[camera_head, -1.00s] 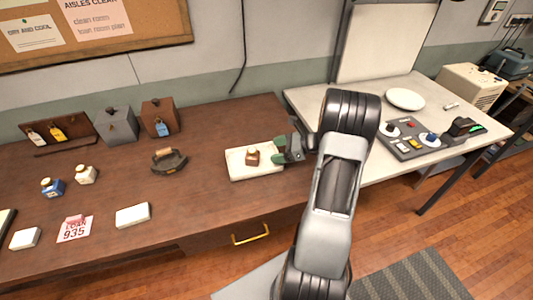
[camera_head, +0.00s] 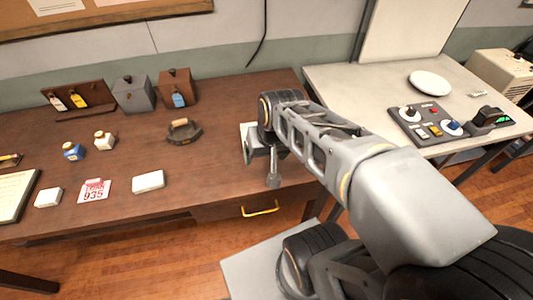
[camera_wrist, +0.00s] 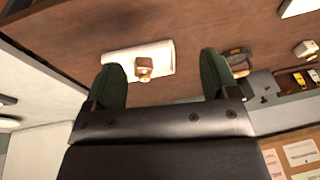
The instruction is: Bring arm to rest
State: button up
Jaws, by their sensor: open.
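My gripper (camera_wrist: 165,82) shows in the wrist view with its two green fingers spread wide apart and nothing between them. Beyond the fingers, apart from them, a small brown bottle (camera_wrist: 145,69) stands on a white pad (camera_wrist: 163,52) on the brown desk. In the head view, my arm reaches over the desk from the lower right.
The brown desk (camera_head: 220,105) holds a dark curved holder (camera_head: 183,131), small bottles (camera_head: 73,151), a red-and-white tag (camera_head: 94,191) and white blocks (camera_head: 148,181). A pale table (camera_head: 350,85) at right carries a plate (camera_head: 430,83) and a control panel (camera_head: 428,123).

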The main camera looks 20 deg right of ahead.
jog(key=shift+s+a+r+n+t+h, duration=0.1)
jog(key=shift+s+r+n+t+h, duration=0.15)
jog(key=shift+n, duration=0.35)
jog(key=shift+s+r+n+t+h, duration=0.15)
jog(key=shift+s+n+t, duration=0.2)
jog(key=shift+n, duration=0.25)
dwell(0.5)
